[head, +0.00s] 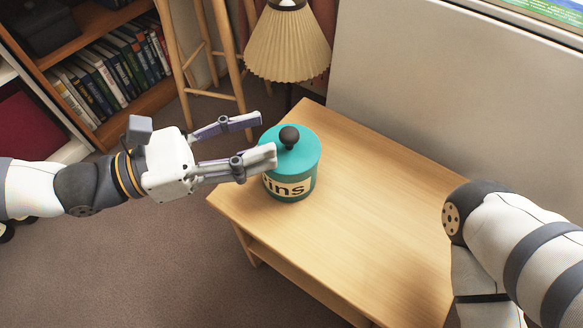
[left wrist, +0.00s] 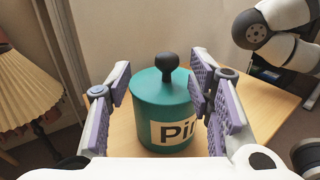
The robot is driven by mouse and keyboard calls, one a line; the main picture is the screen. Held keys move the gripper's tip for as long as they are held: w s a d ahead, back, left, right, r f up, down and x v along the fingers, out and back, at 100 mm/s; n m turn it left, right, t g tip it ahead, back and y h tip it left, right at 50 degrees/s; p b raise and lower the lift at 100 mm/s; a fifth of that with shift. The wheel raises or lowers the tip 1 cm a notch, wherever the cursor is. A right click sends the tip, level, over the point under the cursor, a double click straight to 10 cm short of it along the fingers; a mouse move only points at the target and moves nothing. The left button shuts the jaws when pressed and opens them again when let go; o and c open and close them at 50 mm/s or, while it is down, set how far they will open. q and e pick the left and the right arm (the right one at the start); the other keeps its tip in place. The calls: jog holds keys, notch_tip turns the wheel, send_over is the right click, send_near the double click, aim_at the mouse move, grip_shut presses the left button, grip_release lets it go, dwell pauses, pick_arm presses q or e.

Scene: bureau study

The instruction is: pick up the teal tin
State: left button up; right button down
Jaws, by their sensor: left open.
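The teal tin (head: 300,168) stands upright on the wooden table (head: 370,220), near its far left end. It has a dark round knob on its lid and a cream label with dark letters. My left gripper (head: 267,137) is open and comes at the tin from the left, with its fingertips close to the tin's side. In the left wrist view the tin (left wrist: 162,108) shows ahead, between the two open fingers with their purple pads. I cannot tell whether either finger touches it. My right arm is at the right edge of the head view; its gripper is out of view.
A lamp with a pleated shade (head: 288,45) stands behind the tin. A wooden stool (head: 207,60) and a bookshelf (head: 100,75) are at the back left. A pale panel (head: 440,85) runs along the table's far side. The table right of the tin is clear.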

aim_at(289, 131)
pick_arm(q)
jog(key=x, duration=0.5)
jog(key=shift+s+d+r+b, duration=0.15)
jog(key=shift+s+d+b, duration=0.1)
jog(key=shift+d+b, duration=0.15)
grip_shut()
